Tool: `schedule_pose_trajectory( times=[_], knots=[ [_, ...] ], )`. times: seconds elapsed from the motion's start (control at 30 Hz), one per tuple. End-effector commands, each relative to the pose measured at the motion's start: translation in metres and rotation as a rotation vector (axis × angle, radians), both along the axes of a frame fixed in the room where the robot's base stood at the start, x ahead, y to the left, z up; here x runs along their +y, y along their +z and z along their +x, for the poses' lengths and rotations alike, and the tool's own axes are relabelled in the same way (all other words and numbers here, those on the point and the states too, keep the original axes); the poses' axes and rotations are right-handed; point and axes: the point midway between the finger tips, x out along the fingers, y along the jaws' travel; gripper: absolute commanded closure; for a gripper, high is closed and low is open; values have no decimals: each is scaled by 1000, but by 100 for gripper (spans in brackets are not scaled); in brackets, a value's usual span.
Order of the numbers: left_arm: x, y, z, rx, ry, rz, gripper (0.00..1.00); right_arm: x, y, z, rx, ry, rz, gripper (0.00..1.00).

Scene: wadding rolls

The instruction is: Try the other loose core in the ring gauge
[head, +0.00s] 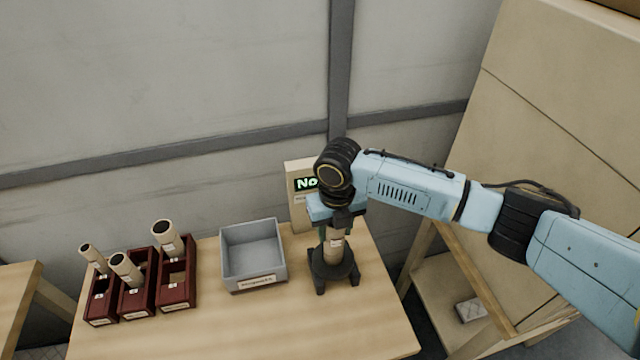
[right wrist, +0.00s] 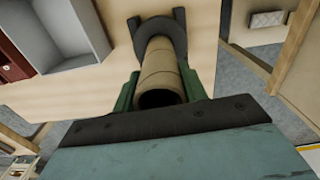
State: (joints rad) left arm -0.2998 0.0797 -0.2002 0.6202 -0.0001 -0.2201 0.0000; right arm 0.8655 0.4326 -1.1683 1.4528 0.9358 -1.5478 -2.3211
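The black ring gauge (head: 334,272) stands on short legs near the table's right end. A tan cardboard core (head: 336,243) is upright at its ring, with a small label on its side. I cannot tell how deep its lower end sits. My right gripper (head: 334,226) points down over the gauge with its green fingers on both sides of the core. In the right wrist view the core (right wrist: 160,75) lies between the fingers, which appear closed on it, and the dark ring (right wrist: 158,28) is beyond. My left gripper is not in view.
Three dark red holders (head: 176,287) at the left each have a tan core in them. An empty grey bin (head: 252,257) with a label stands between them and the gauge. A display box (head: 300,170) behind the gauge shows green letters beginning "No", partly hidden by my arm.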

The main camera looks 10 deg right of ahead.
Motion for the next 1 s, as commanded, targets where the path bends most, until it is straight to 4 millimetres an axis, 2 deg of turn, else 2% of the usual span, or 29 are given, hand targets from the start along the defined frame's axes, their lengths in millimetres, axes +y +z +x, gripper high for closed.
schedule_pose_trajectory(
  times=[0.03,0.2,0.47,0.57,0.67,1.0],
  knots=[
    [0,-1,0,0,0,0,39,0,-6,-4,12,2,-4,52],
    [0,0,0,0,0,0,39,0,-4,-3,8,1,-3,33],
    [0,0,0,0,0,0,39,0,-1,-1,4,1,-1,33],
    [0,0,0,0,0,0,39,0,6,-1,1,1,0,33],
    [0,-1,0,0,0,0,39,0,22,0,0,3,1,33],
    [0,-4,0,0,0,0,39,1,97,-1,0,3,0,33]
  ],
)
